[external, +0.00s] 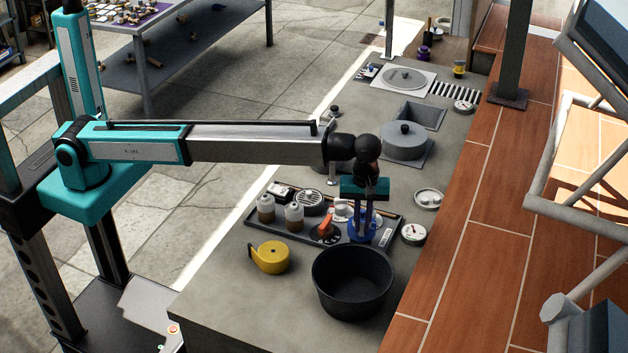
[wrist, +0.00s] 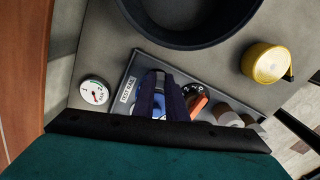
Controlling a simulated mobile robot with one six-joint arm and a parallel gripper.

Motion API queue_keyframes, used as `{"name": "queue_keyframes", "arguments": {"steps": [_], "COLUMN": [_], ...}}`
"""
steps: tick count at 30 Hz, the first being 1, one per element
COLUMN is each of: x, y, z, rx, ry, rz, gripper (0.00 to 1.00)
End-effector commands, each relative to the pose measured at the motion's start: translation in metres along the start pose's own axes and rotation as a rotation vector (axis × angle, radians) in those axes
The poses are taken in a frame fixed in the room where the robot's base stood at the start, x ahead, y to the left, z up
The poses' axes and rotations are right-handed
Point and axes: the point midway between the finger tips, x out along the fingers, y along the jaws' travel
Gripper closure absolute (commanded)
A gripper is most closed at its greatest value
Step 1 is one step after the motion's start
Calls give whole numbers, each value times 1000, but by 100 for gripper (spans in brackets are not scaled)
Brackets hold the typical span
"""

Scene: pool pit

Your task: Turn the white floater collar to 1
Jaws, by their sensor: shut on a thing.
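My gripper (external: 362,228) points down over a dark tray (external: 392,238), its fingers shut on a round blue floater (external: 360,238). The fingers hide most of this floater. Its light-blue edge also shows in the wrist view (wrist: 135,101), left of the dark blue fingers (wrist: 165,100). A white floater (external: 342,209) stands just behind and left of the fingers in the external view, partly covered by them. Its collar and any numbers are too small to read. I cannot tell whether the fingers touch the white floater.
A black pot (external: 352,283) and a yellow tape reel (external: 270,257) stand in front of the tray. Two bottles (external: 294,217) and an orange-handled dial (external: 325,229) sit left of the gripper. A round gauge (external: 414,233) lies to the right.

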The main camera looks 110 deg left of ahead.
Motion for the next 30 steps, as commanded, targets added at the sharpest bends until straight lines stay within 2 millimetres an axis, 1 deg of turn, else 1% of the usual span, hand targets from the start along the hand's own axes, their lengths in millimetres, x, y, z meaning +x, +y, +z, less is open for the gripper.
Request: {"name": "queue_keyframes", "arguments": {"steps": [8, 21, 30], "x": [1, 1, 0], "y": [-6, -22, -29], "z": [0, -5, -9], "rx": [115, 448, 621], "ry": [0, 0, 0], "rz": [0, 1, 1], "gripper": [100, 100, 100]}}
